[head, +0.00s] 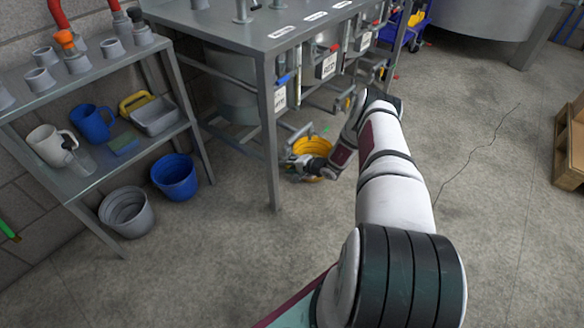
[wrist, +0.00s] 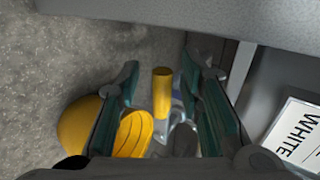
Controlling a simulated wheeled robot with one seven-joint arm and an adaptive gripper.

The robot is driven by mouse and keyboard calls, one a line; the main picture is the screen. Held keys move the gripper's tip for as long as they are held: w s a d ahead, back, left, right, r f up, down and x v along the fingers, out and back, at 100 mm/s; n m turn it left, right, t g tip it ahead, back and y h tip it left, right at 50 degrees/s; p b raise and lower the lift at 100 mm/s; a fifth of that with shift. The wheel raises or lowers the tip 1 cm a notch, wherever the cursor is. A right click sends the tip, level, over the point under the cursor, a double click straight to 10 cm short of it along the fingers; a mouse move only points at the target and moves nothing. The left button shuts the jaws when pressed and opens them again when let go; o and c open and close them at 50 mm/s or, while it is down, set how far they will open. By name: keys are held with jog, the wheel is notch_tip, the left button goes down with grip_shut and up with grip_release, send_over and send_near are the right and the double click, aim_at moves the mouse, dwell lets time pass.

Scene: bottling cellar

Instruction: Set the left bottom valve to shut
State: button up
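A yellow cylindrical handle (wrist: 162,88) shows between the two fingers of my gripper (wrist: 168,82) in the wrist view. The fingers stand apart with gaps on both sides of it, and I see no contact. The handle appears to be on the left bottom valve, whose pale metal body is mostly hidden behind the gripper. In the head view my gripper (head: 306,164) is low, in front of the yellow bucket (head: 316,147) and below the steel bench (head: 262,42). The valve's lever angle cannot be told there.
A white label (wrist: 296,135) reading WHITE is at right in the wrist view. A bench leg (head: 270,165) stands left of my gripper. A shelf (head: 85,175) holds jugs and a tray, with blue (head: 175,178) and grey (head: 126,212) buckets nearby.

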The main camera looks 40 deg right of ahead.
jog(key=v, duration=1.2)
jog(key=shift+s+f, duration=0.1)
